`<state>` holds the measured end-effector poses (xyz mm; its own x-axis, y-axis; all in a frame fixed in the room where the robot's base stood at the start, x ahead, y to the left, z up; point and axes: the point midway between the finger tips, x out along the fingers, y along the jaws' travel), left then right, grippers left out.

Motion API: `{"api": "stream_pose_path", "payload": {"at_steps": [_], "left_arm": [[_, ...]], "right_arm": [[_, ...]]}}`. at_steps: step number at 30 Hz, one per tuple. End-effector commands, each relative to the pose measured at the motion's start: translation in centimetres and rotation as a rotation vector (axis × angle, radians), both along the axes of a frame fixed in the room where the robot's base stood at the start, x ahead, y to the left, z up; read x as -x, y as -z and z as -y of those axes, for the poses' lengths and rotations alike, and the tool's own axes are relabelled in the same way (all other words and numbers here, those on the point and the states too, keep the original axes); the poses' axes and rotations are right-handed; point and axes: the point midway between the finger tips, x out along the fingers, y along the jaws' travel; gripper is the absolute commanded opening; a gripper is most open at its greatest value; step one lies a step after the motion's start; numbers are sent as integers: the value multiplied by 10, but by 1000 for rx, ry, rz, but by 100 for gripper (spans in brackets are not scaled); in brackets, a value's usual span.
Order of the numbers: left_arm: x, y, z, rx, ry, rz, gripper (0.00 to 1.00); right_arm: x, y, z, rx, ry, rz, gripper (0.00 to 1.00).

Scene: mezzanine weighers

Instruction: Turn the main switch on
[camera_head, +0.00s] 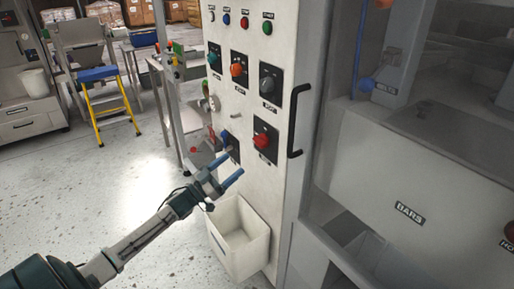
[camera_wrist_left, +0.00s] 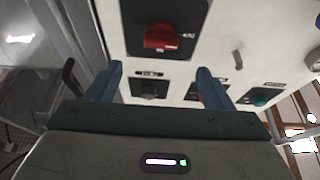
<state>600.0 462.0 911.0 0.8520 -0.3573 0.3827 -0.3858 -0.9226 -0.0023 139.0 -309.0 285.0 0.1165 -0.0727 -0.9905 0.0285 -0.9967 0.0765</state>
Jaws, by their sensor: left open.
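A red rotary switch (camera_head: 264,139) on a black square plate sits low on the right of the white panel (camera_head: 216,22). Its small label is too blurred to read, so I cannot confirm it is the main switch. The red knob (camera_wrist_left: 160,38) also shows at the top of the left wrist view, its handle lying roughly crosswise. My left gripper (camera_head: 232,166) is open and empty, below and left of the red switch, its blue fingers pointing at the panel. In the left wrist view the fingers (camera_wrist_left: 160,84) stand apart. My right gripper is not in view.
Other rotary switches are blue (camera_head: 226,138), orange (camera_head: 237,69), grey (camera_head: 269,82) and teal (camera_head: 214,57). A black handle (camera_head: 297,120) sticks out right of the panel. A white bin (camera_head: 256,262) is below. A yellow step stool (camera_head: 105,100) stands on the open floor.

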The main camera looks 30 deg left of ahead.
Motion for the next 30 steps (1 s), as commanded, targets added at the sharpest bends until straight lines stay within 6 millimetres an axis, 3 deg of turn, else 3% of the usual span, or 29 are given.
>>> {"api": "stream_pose_path", "payload": {"at_steps": [10, 18, 30], "left_arm": [[-47, -24, 19, 4, -2, 3, 75], [-81, -38, 33, 4, -3, 0, 75], [-90, -39, 37, 1, -2, -4, 75]], "right_arm": [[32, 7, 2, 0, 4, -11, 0], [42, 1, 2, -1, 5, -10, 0], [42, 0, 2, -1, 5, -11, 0]]}}
